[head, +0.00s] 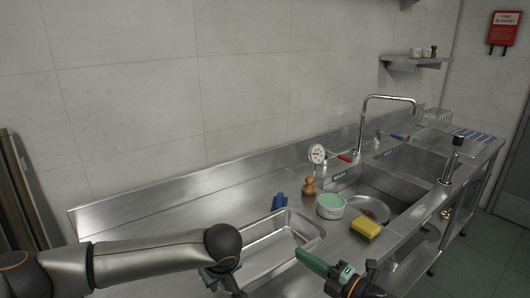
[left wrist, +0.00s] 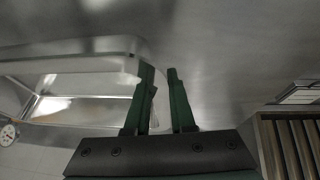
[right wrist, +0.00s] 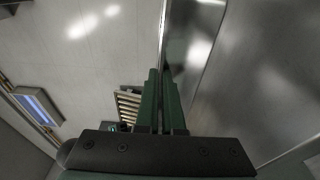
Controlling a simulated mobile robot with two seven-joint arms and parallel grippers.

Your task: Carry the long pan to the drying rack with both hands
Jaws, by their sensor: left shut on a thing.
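The long pan (head: 262,262), a shallow rectangular metal tray, lies on the steel counter at the bottom centre of the head view. Its corner and rim also show in the left wrist view (left wrist: 85,62). My left gripper (head: 222,277) is at the pan's near left side, partly hidden by my forearm; its fingers (left wrist: 160,88) are shut on the pan's rim. My right gripper (head: 312,260) is by the pan's right end. Its green fingers (right wrist: 162,90) are close together with nothing clear between them. A wire rack (head: 434,116), seemingly the drying rack, stands at the far right end of the counter.
A round pan (head: 372,208) lies in the near sink. A tall tap (head: 390,98) rises behind. A striped cloth (head: 474,136) lies far right.

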